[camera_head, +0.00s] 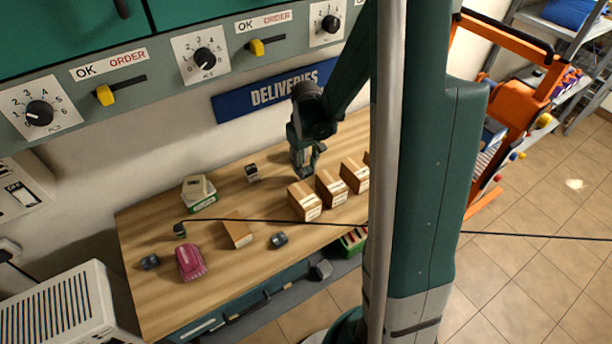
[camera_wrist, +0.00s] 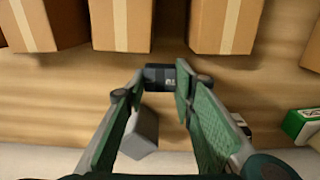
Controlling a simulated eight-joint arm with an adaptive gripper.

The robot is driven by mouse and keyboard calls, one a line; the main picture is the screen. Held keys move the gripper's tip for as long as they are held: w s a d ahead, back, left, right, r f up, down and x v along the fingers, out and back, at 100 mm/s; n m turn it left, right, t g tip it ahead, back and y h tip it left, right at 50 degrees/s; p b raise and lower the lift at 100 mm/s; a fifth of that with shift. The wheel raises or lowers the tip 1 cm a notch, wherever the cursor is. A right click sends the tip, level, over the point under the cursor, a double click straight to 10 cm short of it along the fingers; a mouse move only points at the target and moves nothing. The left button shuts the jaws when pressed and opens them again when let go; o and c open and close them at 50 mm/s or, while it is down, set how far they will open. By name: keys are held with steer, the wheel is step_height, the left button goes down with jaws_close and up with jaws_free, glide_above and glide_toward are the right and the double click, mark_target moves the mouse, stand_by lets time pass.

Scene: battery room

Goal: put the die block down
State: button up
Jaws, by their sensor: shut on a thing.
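My gripper (camera_head: 304,172) points down over the back of the wooden workbench (camera_head: 160,222), behind a row of cardboard boxes. In the wrist view, my gripper (camera_wrist: 162,84) is shut on a small dark block with pale marks, the die block (camera_wrist: 160,72), held between the fingertips. In the head view the fingers largely hide the block. I cannot tell whether its underside touches the bench.
Cardboard boxes (camera_head: 304,201) stand close in front of my gripper. A dark labelled item (camera_head: 252,173) and a beige device (camera_head: 196,186) stand to the left. Bare wood lies between.

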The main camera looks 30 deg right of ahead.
mark_target(306, 169)
steer(key=shift+f, duration=0.1)
steer(key=shift+f, duration=2)
steer(key=shift+f+b, duration=0.15)
steer(key=shift+b, duration=0.15)
steer(key=o, duration=1.1)
steer(key=shift+r+p, duration=0.65)
steer(key=shift+r, duration=5.5)
